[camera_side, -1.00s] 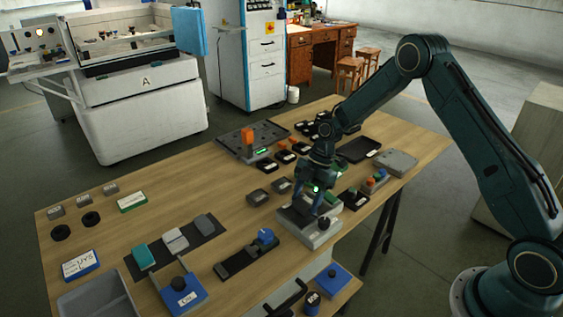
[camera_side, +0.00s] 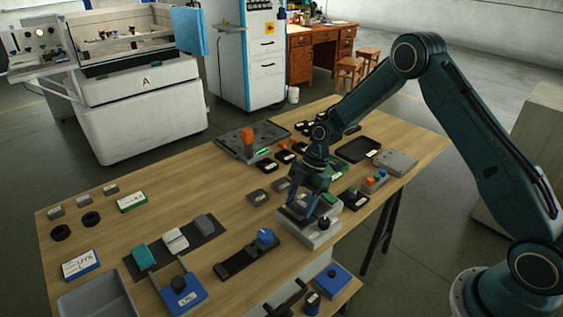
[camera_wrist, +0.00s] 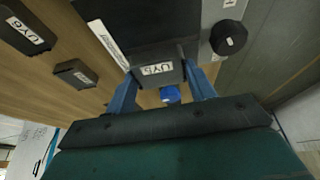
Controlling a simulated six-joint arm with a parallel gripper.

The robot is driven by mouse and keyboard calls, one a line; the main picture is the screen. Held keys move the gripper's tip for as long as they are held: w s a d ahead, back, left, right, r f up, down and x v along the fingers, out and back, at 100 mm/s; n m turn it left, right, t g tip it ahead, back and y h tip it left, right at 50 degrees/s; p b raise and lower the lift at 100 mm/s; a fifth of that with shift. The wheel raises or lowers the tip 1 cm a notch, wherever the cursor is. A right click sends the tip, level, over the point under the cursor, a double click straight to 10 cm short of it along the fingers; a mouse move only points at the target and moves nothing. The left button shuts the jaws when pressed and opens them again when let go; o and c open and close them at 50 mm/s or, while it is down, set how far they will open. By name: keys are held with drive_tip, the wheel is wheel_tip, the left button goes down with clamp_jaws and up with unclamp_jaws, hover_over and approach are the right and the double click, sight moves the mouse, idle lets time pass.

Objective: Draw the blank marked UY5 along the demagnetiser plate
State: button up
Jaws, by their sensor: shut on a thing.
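My gripper (camera_wrist: 163,92) is shut on a small dark grey blank (camera_wrist: 160,71) with a white label, seen in the wrist view between my two blue fingers. The label is upside down and seems to read UY5. The demagnetiser plate is a dark top (camera_wrist: 135,22) on a light grey box with a black knob (camera_wrist: 228,38). In the side view my gripper (camera_side: 305,207) is low over the plate's box (camera_side: 318,239), near its back left part. The blank is mostly hidden there by my fingers. I cannot tell whether it touches the plate.
Loose dark labelled blocks (camera_wrist: 24,32) lie beside the plate. A small box with coloured buttons (camera_side: 375,181) stands to its right, and a black strip with a blue knob (camera_side: 265,236) to its left. A card reading UY5 (camera_side: 81,265) lies far left. Bare wood lies mid-left.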

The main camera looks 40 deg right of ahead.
sight(293, 209)
drive_tip(key=shift+a, duration=0.3)
drive_tip(key=shift+a, duration=1.05)
drive_tip(key=shift+r, duration=0.25)
drive_tip(key=shift+r, duration=3.6)
drive_tip(key=shift+w, duration=0.1)
